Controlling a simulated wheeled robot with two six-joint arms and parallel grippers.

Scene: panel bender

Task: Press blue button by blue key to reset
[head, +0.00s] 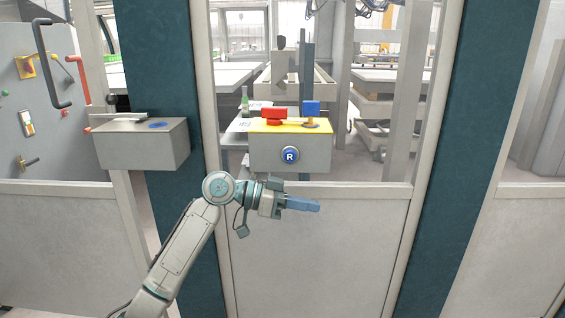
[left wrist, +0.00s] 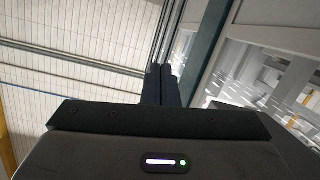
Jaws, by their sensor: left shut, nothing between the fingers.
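A blue round button marked R (head: 290,155) is on the front face of a grey box with a yellow top (head: 262,128). A blue key (head: 312,108) stands upright on the yellow top at the right, beside a red key-like handle (head: 273,115) at the left. My left gripper (head: 318,206) is in front of the panel, below the button and slightly right of it, apart from it. Its blue fingers are shut and empty, pointing right. In the left wrist view the dark fingers (left wrist: 161,85) are together. My right gripper is not in view.
A second grey box (head: 142,146) with a blue spot on top is at the left. A grey cabinet (head: 50,100) with a black handle and a red handle stands at the far left. Dark teal posts (head: 408,150) flank the panel.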

